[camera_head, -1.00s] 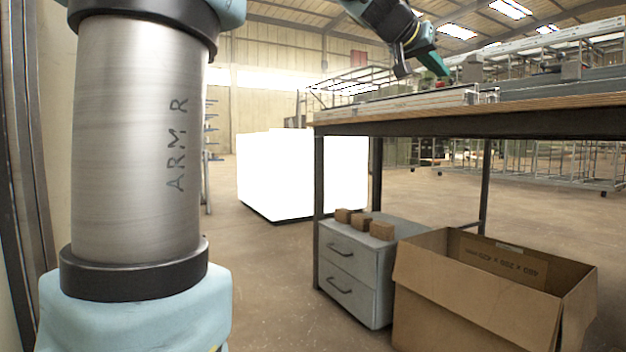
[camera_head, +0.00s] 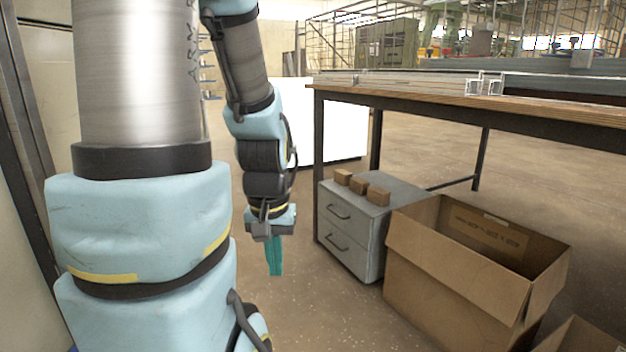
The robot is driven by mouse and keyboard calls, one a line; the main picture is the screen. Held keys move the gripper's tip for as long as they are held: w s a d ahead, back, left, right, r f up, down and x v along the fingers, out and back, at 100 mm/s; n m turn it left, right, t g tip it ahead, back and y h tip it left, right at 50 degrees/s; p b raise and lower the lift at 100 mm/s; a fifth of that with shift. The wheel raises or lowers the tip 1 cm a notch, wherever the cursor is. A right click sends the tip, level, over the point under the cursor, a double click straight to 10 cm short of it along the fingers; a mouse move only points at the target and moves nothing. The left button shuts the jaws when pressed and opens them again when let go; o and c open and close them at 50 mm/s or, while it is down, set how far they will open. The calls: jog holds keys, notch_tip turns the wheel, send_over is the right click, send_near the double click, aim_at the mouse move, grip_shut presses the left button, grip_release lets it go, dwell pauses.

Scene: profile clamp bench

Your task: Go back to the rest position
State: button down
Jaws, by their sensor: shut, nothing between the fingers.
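My gripper (camera_head: 275,272) hangs at the end of my arm and points straight down, left of the bench. Its green fingers are together and nothing is between them. It is in front of the white block and to the left of the grey drawer cabinet, clear of both in the picture. My arm's upper links fill the left side of the view.
The wooden-topped bench (camera_head: 420,98) stands at the right, with metal profiles (camera_head: 400,84) on it. Under it are a grey drawer cabinet (camera_head: 348,240) with several small brown blocks (camera_head: 360,184) on top and an open cardboard box (camera_head: 450,285). A white block (camera_head: 330,135) stands behind. The floor between is clear.

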notch_tip(320, 180, up, 38)
jog(key=p, duration=3.6)
jog(key=shift+w+d, duration=0.15)
jog(key=shift+w, duration=0.25)
jog(key=shift+f, duration=0.1)
